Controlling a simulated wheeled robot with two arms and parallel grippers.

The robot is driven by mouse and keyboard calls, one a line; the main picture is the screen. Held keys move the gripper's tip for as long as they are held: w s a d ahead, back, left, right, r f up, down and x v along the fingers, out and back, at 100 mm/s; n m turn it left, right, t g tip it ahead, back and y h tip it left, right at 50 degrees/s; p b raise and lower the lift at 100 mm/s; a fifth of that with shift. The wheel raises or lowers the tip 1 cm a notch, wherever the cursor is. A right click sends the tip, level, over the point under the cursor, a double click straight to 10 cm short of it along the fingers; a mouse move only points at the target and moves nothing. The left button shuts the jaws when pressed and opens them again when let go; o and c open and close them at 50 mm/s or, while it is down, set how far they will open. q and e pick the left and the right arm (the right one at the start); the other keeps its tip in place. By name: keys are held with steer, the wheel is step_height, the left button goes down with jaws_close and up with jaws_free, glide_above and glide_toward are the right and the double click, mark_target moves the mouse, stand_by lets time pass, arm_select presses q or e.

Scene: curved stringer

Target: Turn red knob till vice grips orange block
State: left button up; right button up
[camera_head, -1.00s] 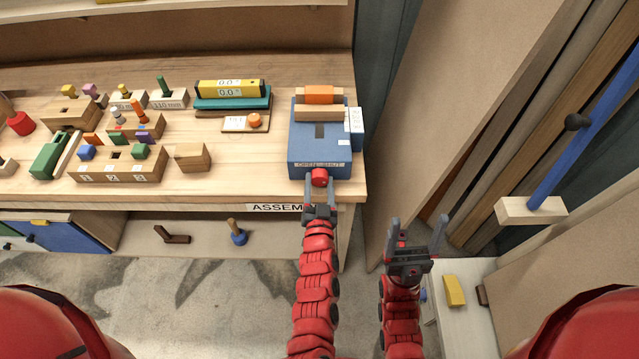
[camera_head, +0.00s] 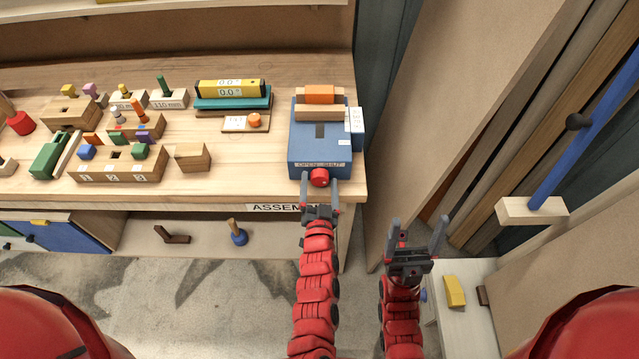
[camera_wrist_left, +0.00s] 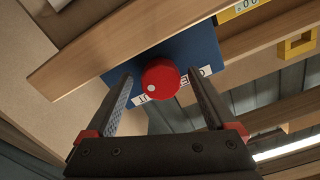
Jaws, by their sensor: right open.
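The blue vice (camera_head: 305,150) sits at the right front corner of the workbench. The orange block (camera_head: 320,95) is at its far end, beside the wooden jaw (camera_head: 318,113); I cannot tell whether they touch. The red knob (camera_head: 320,177) is on the vice's front face, below an OPEN/SHUT label. In the left wrist view the red knob (camera_wrist_left: 160,78) has a white dot on its left side. My left gripper (camera_head: 320,184) is open, its fingers on either side of the knob with gaps visible. My right gripper (camera_head: 418,236) is open and empty, off the bench to the right.
The wooden workbench (camera_head: 250,165) holds blocks, peg holders and a yellow level (camera_head: 230,88) left of the vice. A tall wooden panel (camera_head: 470,110) rises to the right. A low white surface with a yellow block (camera_head: 454,291) is below right.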

arm_select(q)
steer(key=shift+s+r, duration=0.1)
steer(key=shift+s, duration=0.05)
steer(key=shift+s+p, duration=0.3)
steer(key=shift+p, duration=0.05)
steer(key=s+p, duration=0.5)
steer(key=s, duration=1.1)
steer(key=shift+s+p, duration=0.3)
